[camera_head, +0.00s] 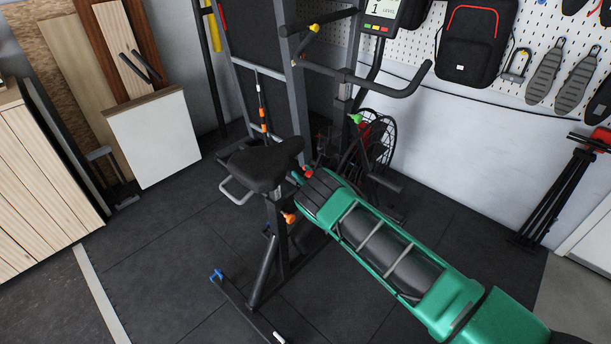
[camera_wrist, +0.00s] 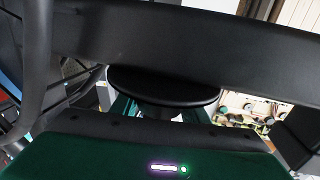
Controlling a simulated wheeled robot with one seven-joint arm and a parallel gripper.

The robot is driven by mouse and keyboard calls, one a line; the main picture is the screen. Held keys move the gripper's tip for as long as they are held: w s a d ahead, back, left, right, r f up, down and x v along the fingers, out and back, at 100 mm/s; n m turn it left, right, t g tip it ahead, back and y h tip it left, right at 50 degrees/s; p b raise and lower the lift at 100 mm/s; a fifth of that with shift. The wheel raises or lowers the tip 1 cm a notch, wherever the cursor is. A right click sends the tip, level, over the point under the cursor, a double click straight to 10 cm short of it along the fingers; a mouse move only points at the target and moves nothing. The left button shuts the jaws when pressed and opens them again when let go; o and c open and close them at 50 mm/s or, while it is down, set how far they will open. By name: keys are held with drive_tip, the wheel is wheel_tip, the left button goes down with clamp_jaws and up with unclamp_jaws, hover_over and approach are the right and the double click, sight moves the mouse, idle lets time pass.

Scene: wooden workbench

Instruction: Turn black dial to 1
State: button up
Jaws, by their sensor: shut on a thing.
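The exercise bike (camera_head: 276,228) stands in the middle of the head view. Its display (camera_head: 384,10) reads "1 LEVEL". My gripper (camera_head: 312,186) is at the far end of my green arm, close against the bike frame just right of the saddle. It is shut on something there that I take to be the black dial. My gripper hides the dial and any marks on it, and the fingertips are not clear. In the wrist view, a black bar crosses close in front, with a dark oval part below it.
The black saddle (camera_head: 264,162) is just left of my gripper. A red knob (camera_head: 307,172) and an orange knob (camera_head: 289,218) are close by. The handlebar (camera_head: 393,88) and rack post (camera_head: 296,85) rise behind. The dark mat floor at left is clear.

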drive_tip(key=shift+s+n+g+y, duration=0.15)
drive_tip(key=shift+n+g+y, duration=0.85)
drive_tip(key=shift+g+y, duration=0.1)
drive_tip(key=o, duration=1.1)
drive_tip(key=shift+c, duration=0.2)
drive_tip(key=shift+a, duration=0.1)
drive_tip(key=shift+s, duration=0.1)
drive_tip(key=v, duration=1)
drive_tip(key=shift+d, duration=0.3)
